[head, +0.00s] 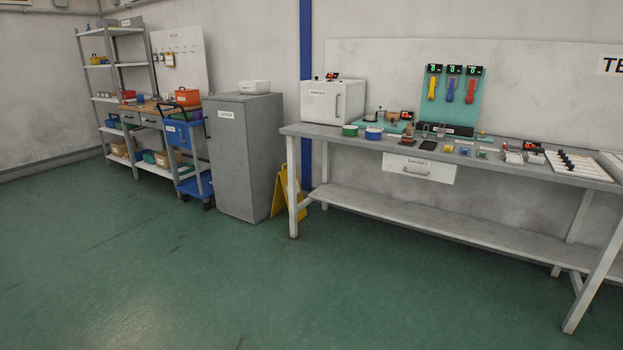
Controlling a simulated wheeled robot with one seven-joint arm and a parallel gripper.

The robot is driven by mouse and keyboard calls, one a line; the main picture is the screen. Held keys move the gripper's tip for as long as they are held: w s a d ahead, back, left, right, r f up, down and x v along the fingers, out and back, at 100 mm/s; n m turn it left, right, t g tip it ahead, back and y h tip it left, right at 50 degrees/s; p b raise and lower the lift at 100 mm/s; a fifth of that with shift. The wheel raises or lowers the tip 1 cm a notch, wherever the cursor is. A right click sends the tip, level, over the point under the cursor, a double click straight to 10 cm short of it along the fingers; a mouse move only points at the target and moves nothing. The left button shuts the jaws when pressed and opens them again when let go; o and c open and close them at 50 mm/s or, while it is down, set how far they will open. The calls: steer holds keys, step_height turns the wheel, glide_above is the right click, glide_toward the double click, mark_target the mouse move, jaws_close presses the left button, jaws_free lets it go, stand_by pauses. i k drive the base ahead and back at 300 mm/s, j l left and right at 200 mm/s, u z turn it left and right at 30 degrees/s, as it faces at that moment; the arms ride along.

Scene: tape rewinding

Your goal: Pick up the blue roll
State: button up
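A small round roll with a blue side and a pale top, the blue roll (373,135), sits on the left part of the long workbench (320,133), near its front edge. A green roll (350,131) stands just to its left. The blue roll is small in the picture and its details are hard to make out. My gripper is not in view.
A white box-shaped unit (325,102) stands at the bench's left end. Small items and a teal board (454,100) lie right. A drawer (418,169) hangs below. A yellow floor sign (280,192) and grey locker (240,155) stand left. The green floor in front is clear.

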mark_target(372, 134)
steer(key=i, duration=2.35)
